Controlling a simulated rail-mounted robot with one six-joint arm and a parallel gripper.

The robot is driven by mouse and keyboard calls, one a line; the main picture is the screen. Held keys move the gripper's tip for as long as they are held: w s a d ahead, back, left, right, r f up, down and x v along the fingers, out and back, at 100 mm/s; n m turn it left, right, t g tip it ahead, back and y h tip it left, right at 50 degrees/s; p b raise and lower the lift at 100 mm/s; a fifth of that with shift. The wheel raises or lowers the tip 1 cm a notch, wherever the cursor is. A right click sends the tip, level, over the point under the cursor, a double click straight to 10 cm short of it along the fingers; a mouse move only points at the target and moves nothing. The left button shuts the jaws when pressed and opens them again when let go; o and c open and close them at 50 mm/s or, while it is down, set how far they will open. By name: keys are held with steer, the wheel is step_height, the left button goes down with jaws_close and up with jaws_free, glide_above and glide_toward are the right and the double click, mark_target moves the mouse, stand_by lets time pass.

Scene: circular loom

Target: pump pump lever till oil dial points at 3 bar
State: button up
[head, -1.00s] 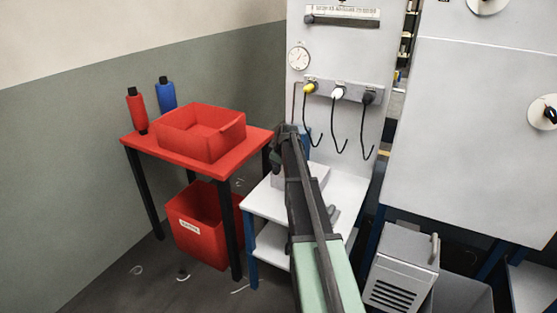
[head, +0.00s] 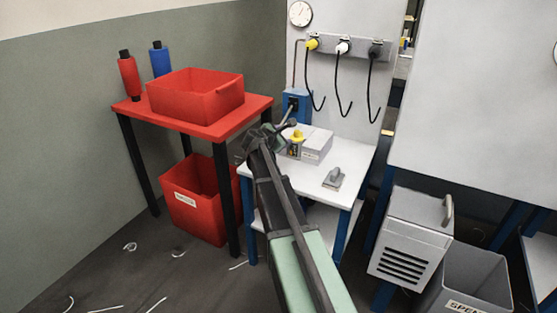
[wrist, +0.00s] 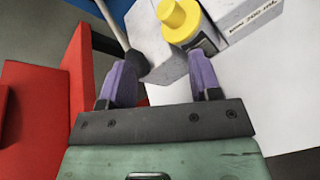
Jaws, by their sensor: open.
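The blue pump (head: 294,104) stands at the back of the white table, against the grey panel. Its grey pump lever (head: 285,121) slopes toward my gripper. In the wrist view the lever's rod (wrist: 113,22) comes down from the upper left to a dark end beside the left finger. My gripper (wrist: 163,68) is open, its two purple fingers apart, with nothing clearly held. In the head view my gripper (head: 262,140) is over the table's left edge, largely hidden by my arm. The round oil dial (head: 300,13) is on the panel above the pump; its reading is too small to tell.
A yellow-capped bottle (head: 297,141) and a white box (head: 317,147) stand close right of my gripper. The red table (head: 200,128) with a red bin is to the left. A grey tool (head: 333,179) lies on the white table (head: 350,158). Black cables hang behind.

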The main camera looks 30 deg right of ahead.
steer(key=a+n+t+h+b, duration=0.1)
steer(key=n, duration=0.1)
steer(key=w+a+f+n+t+b, duration=0.1)
steer(key=a+n+b, duration=0.1)
steer(key=a+f+n+t+h+b, duration=0.1)
steer(key=a+n, duration=0.1)
steer(key=shift+w+f+t+h, duration=0.25)
steer(key=shift+w+t+h, duration=0.05)
steer(key=shift+w, duration=0.1)
glide_toward(283, 121)
steer(key=w+d, duration=0.1)
steer(key=w+d+f, duration=0.1)
steer(key=d, duration=0.1)
steer(key=w+d+f, duration=0.1)
steer(key=d, duration=0.1)
steer(key=shift+w, duration=0.25)
steer(key=shift+a, duration=0.1)
jaws_close()
